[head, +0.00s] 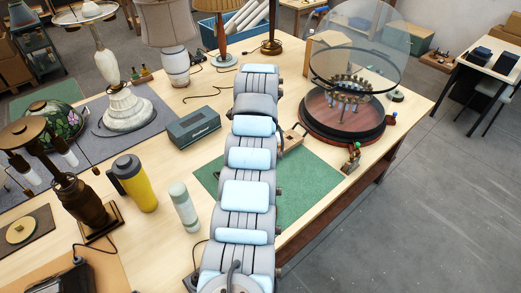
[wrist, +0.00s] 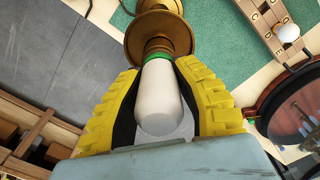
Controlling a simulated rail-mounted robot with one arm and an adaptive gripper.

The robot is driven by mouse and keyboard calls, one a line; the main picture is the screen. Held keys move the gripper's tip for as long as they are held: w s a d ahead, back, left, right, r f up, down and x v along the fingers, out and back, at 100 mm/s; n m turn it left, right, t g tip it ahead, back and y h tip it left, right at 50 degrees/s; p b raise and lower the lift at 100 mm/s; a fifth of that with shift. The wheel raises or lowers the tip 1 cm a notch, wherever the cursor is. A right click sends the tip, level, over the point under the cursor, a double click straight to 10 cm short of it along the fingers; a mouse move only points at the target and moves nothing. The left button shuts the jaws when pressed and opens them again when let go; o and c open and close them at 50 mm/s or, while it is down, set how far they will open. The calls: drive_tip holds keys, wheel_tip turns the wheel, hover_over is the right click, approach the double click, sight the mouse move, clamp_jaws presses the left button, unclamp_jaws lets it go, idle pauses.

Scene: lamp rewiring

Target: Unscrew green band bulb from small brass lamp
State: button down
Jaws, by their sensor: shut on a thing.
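The green band bulb (wrist: 160,100) is white and elongated, with a green ring at its neck. In the wrist view its neck meets the socket of the small brass lamp (wrist: 155,35). My gripper (wrist: 158,76) has its yellow ribbed fingers on both sides of the bulb and is shut on it. The bulb looks in line with the socket; whether its thread is still engaged cannot be told. In the head view my arm hides the gripper, the bulb and the brass lamp.
A green mat (head: 310,195) lies under my arm. A glass dome on a round wooden base (head: 345,125) stands to its right. A dark green box (head: 193,125), yellow flask (head: 138,185) and pale bottle (head: 184,208) stand left. A wooden rack (wrist: 268,25) holds a small white bulb (wrist: 288,32).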

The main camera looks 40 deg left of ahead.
drive_tip(key=shift+d+n, duration=0.1)
drive_tip(key=shift+n, duration=0.2)
drive_tip(key=n+b, duration=0.1)
drive_tip(key=n, duration=0.3)
drive_tip(key=shift+w+f+n+b, duration=0.1)
drive_tip(key=shift+n+b, duration=0.25)
drive_tip(key=shift+n, duration=0.05)
drive_tip(key=shift+n+b, duration=0.35)
drive_tip(key=shift+n, duration=1.35)
drive_tip(key=shift+n, duration=0.7)
drive_tip(key=n, duration=0.4)
drive_tip(key=shift+r, duration=0.2)
drive_tip(key=shift+a+f+n, duration=0.1)
drive_tip(key=shift+a+n, duration=0.1)
drive_tip(key=shift+n, duration=1.1)
